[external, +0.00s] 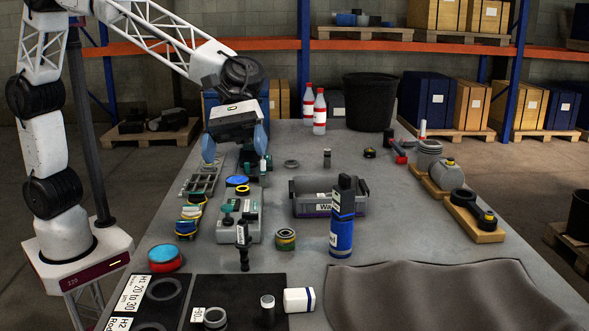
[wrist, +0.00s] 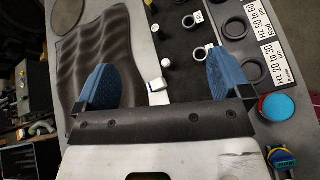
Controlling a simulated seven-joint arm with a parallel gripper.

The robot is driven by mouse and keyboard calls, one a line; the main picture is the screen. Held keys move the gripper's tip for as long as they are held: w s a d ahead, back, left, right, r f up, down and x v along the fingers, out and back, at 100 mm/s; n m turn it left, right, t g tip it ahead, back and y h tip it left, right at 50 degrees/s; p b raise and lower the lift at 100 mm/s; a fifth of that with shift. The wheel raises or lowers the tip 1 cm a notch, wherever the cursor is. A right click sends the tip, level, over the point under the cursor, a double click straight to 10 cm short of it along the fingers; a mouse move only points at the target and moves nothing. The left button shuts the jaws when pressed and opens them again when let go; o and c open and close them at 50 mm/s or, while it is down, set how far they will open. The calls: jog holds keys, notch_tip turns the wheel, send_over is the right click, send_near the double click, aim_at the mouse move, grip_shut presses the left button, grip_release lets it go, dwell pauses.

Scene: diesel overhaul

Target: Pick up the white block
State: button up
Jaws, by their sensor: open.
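The white block (external: 299,300) lies at the near end of the table, beside the right edge of a black mat, with a dark band at one end. In the wrist view a white block-like thing (wrist: 157,86) shows between my two fingers, some way off; I take it to be the same block. My gripper (external: 234,143) hangs above the far left part of the table, well apart from the block. Its two blue fingers are spread, with nothing held between them in the wrist view (wrist: 160,66).
A dark cylinder (external: 267,312) stands just left of the block, and a brown rumpled cloth (external: 430,295) lies to its right. A blue bottle (external: 342,222), a grey bin (external: 330,205) and a green-grey case (external: 238,222) stand between my gripper and the block.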

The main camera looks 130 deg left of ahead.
jog(key=w+a+f+n+t, duration=0.2)
jog(key=w+a+f+n, duration=0.25)
jog(key=w+a, duration=0.4)
send_near(300, 294)
jog(key=shift+w+d+f, duration=0.35)
jog(key=shift+f, duration=0.2)
jog(key=shift+w+d+f, duration=0.35)
jog(key=shift+d+f, duration=0.05)
jog(key=shift+f, duration=0.15)
jog(key=shift+x, duration=1.3)
jog(key=shift+x, duration=2.65)
jog(key=shift+r, duration=0.15)
